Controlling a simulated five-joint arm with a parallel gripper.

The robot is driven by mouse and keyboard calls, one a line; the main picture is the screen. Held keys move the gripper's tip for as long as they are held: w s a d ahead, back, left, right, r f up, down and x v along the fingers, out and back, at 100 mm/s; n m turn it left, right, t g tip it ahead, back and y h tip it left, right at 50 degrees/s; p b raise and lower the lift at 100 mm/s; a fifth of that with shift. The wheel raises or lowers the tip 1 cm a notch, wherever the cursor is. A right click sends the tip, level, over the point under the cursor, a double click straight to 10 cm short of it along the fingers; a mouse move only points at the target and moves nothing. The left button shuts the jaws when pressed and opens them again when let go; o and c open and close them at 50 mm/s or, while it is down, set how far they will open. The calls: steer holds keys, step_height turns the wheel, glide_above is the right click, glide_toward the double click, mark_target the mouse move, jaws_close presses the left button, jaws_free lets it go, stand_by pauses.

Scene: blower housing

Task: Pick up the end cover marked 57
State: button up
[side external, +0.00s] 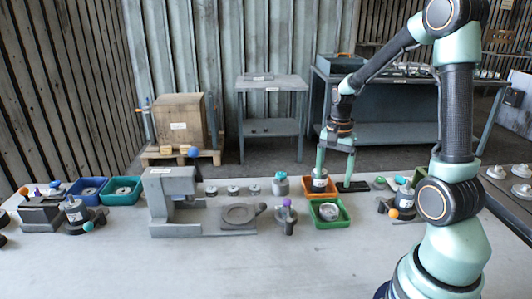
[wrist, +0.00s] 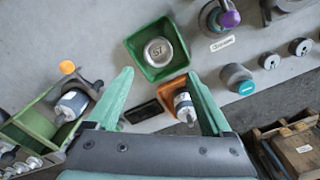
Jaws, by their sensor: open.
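The end cover marked 57 (wrist: 158,52) is a round silver-grey disc lying in a green bin (wrist: 133,45), its number facing up. In the side external view the cover (side external: 329,211) lies in the green bin (side external: 328,225) near the table's middle. My gripper (wrist: 159,74) is open and empty, its fingertips spread on either side of the bin's near edge in the wrist view. In the side external view my gripper (side external: 335,178) is behind the green bin, by an orange bin (side external: 308,184).
The orange bin holds a labelled grey cylinder (side external: 320,181). A purple-knobbed fixture (side external: 286,216) stands left of the green bin. A grey press (side external: 172,200) stands further left, with several small discs behind. The table's front (side external: 250,270) is clear.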

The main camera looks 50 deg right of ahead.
glide_above(329, 213)
step_height(329, 213, down, 6)
steer(key=shift+w+a+r, duration=0.1)
steer(key=shift+w+a, duration=0.05)
steer(key=shift+d+f, duration=0.2)
steer(key=shift+f, duration=2.5)
steer(key=c, duration=1.2)
